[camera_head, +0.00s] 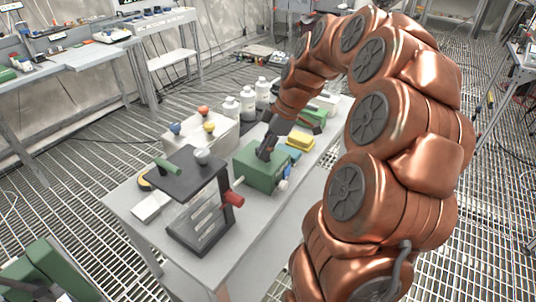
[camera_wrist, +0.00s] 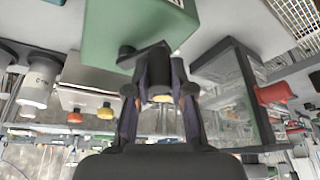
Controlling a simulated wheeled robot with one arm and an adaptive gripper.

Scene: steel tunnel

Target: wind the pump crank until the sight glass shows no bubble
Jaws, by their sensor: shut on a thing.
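The pump appears to be the green box (camera_head: 262,172) on the grey table; its near face also shows large at the top of the wrist view (camera_wrist: 130,32). A dark crank arm (camera_wrist: 140,54) joins the box and ends in a dark, upright-looking handle (camera_wrist: 158,66). My gripper (camera_head: 268,148) is at the top of the green box in the head view. In the wrist view my gripper (camera_wrist: 160,92) has its two fingers on either side of the crank handle, shut on it. I cannot make out the sight glass or any bubble; small pale fittings (camera_head: 284,183) show at the box's right side.
A dark frame with clear panels and a red knob (camera_head: 236,198) stands close by at the front. A pale box with coloured knobs (camera_head: 200,137) and white bottles (camera_head: 247,100) stand behind. A yellow block (camera_head: 300,140) lies to the right.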

